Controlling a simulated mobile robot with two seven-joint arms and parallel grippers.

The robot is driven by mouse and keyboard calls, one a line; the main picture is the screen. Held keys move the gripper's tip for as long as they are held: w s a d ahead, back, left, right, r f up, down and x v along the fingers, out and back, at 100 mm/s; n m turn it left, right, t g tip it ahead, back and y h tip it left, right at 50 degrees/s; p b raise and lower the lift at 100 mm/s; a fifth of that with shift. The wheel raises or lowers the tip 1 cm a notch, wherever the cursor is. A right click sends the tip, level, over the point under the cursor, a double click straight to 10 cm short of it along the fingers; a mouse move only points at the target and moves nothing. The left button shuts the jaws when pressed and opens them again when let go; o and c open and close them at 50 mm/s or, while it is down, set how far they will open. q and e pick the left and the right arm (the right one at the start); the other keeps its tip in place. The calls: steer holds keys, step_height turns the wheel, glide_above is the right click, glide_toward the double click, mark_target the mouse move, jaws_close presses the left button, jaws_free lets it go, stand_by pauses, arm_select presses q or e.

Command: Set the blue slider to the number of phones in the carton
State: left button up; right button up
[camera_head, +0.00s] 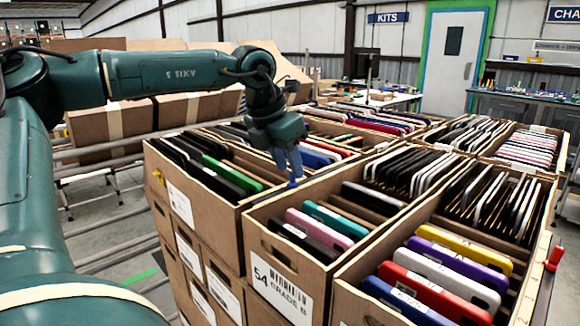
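A small blue slider (292,184) shows at the shared edge between the left carton (215,212) and the middle carton (262,240), which is labelled "54 GRADE B". My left gripper (291,174) points down with its fingertips just above or at the slider. The fingers are close together; whether they grip the slider cannot be told. The middle carton holds upright phones, including a black one (300,241), a pink one (318,228) and a teal one (337,219), with more behind. Deeper phones are partly hidden. My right gripper is out of view.
A carton with yellow, purple, white and red phones (435,290) stands at the right, with a red slider (555,258) at its right edge. A yellow slider (160,179) is on the left carton. More filled cartons stand close behind. Free floor shows at lower left.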

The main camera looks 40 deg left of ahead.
arm_select(q)
steer(key=shift+x, duration=0.85)
steer(key=shift+c, duration=0.3)
steer(key=shift+r, duration=0.1)
jaws_close()
